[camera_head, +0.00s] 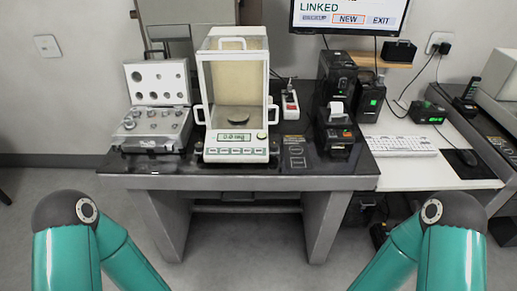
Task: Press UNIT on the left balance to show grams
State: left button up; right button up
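The balance (236,155) with a glass draft shield stands on the black-topped table, left of centre. Its shield looks closed, and a round pan (238,114) inside looks empty. The green display (234,137) shows small digits that look like zeros, followed by what may be "mg"; it is too small to be sure. A row of small keys (236,151) runs along the front below it; I cannot read which one is UNIT. Only my teal arm links and dark elbows show at the bottom left and right. Both grippers are outside the picture, and nothing of mine touches the balance.
An open weight case (155,125) stands close left of the balance. A keyboard (400,146) lies on the white desk (430,172). A monitor (348,17) reads "LINKED". Floor before the table is clear.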

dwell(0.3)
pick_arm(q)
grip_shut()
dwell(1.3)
